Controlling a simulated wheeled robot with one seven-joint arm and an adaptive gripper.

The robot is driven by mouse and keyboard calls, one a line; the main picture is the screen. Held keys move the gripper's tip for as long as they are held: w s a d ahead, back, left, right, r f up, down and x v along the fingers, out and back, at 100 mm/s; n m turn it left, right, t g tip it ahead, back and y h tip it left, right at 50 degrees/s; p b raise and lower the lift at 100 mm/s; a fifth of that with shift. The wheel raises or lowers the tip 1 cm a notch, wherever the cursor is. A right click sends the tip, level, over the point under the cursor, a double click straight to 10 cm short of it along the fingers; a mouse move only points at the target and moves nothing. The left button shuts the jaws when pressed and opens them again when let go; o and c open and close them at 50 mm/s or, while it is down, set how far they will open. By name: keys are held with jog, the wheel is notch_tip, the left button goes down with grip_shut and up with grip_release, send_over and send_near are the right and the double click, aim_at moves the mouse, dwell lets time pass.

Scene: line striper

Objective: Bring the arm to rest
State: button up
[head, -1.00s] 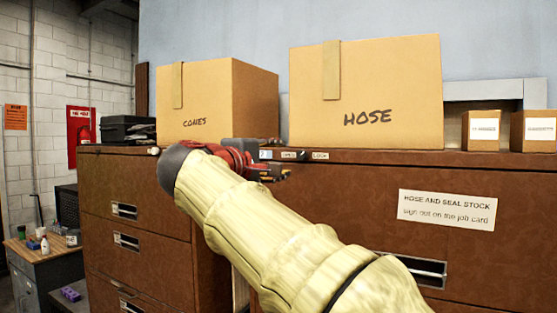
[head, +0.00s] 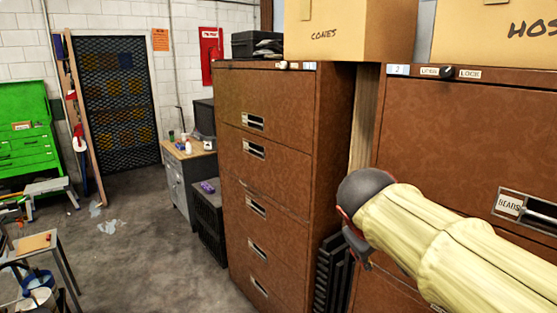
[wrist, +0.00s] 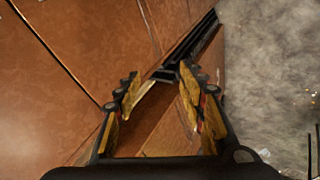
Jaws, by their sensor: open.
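My arm, in a pale yellow sleeve, reaches in from the lower right of the head view. Its dark wrist end hides most of my gripper there. In the wrist view my gripper (wrist: 160,90) is open, its two yellow-and-black fingers apart with nothing held between them. Beyond the fingers are brown cabinet faces and a strip of concrete floor. The arm's end is in front of the right brown filing cabinet (head: 450,130), near the gap beside the left brown filing cabinet (head: 265,180). I cannot tell whether it touches either.
A cones box (head: 345,30) and a hose box (head: 495,35) stand on the cabinets. Black folded racks (head: 332,270) fill the gap's foot. A workbench (head: 185,165), a green tool chest (head: 28,145) and a small table (head: 35,245) stand left. Open floor (head: 150,250) lies between.

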jog(key=s+a+f+m+y, duration=0.1)
jog(key=s+f+m+y, duration=0.1)
jog(key=s+f, duration=0.5)
jog(key=s+f+m+g+y, duration=0.1)
jog(key=s+f, duration=0.6)
jog(key=s, duration=0.7)
jog(key=shift+s+a+f+m+y, duration=0.15)
jog(key=shift+s+a+m+y, duration=0.35)
jog(key=shift+m, duration=0.7)
jog(key=shift+w+d, duration=0.1)
jog(key=shift+w, duration=0.05)
